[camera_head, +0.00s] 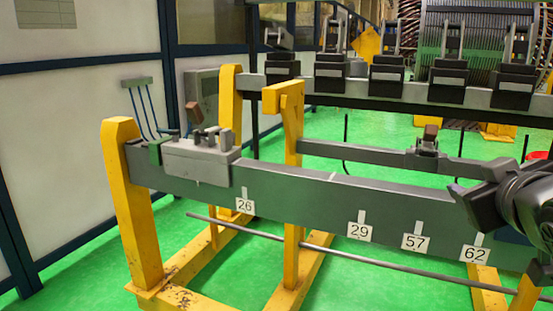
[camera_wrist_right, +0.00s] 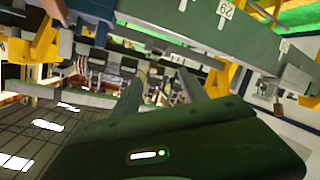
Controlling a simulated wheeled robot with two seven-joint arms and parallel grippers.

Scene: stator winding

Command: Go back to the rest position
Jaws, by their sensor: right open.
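My right gripper (camera_head: 470,188) is at the right edge of the head view, in front of the grey rail (camera_head: 300,197) and above its label 62. In the right wrist view its two fingers (camera_wrist_right: 165,75) stand apart with nothing visible between them. The wrist picture is tilted, and the rail with a label 29 (camera_wrist_right: 225,8) crosses its top. My left gripper is in neither view.
Yellow posts (camera_head: 130,205) carry the rail, with a grey clamp block (camera_head: 195,162) at its left end. A thin rod (camera_head: 345,254) runs low in front. Behind stands a row of black clamps (camera_head: 388,80). The green floor (camera_head: 60,285) is clear at lower left.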

